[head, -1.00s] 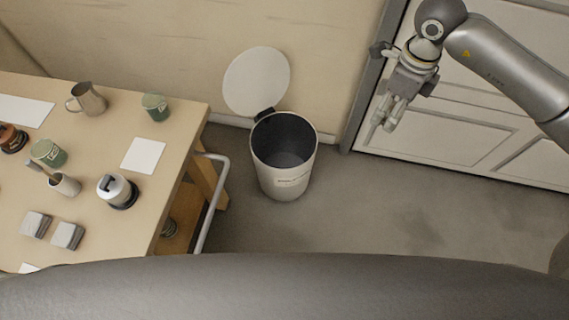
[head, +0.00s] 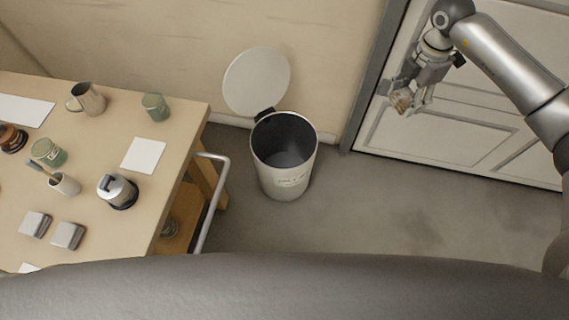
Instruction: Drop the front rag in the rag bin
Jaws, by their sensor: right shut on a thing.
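The rag bin (head: 269,178) is a pale round bin on the floor, its lid (head: 256,82) raised open against the wall. Its dark inside shows no rag that I can make out. My right gripper (head: 410,104) is at the upper right, in front of the white door and well to the right of the bin. It is shut on a small crumpled brownish thing (head: 401,99), which looks like a rag; the fingers partly hide it. My left gripper is out of view.
A wooden bench (head: 185,130) at left holds a metal jug (head: 90,100), green tins, a brush cup (head: 65,186) and two grey blocks (head: 68,235). A metal rail (head: 211,205) runs between bench and bin. The floor right of the bin is clear.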

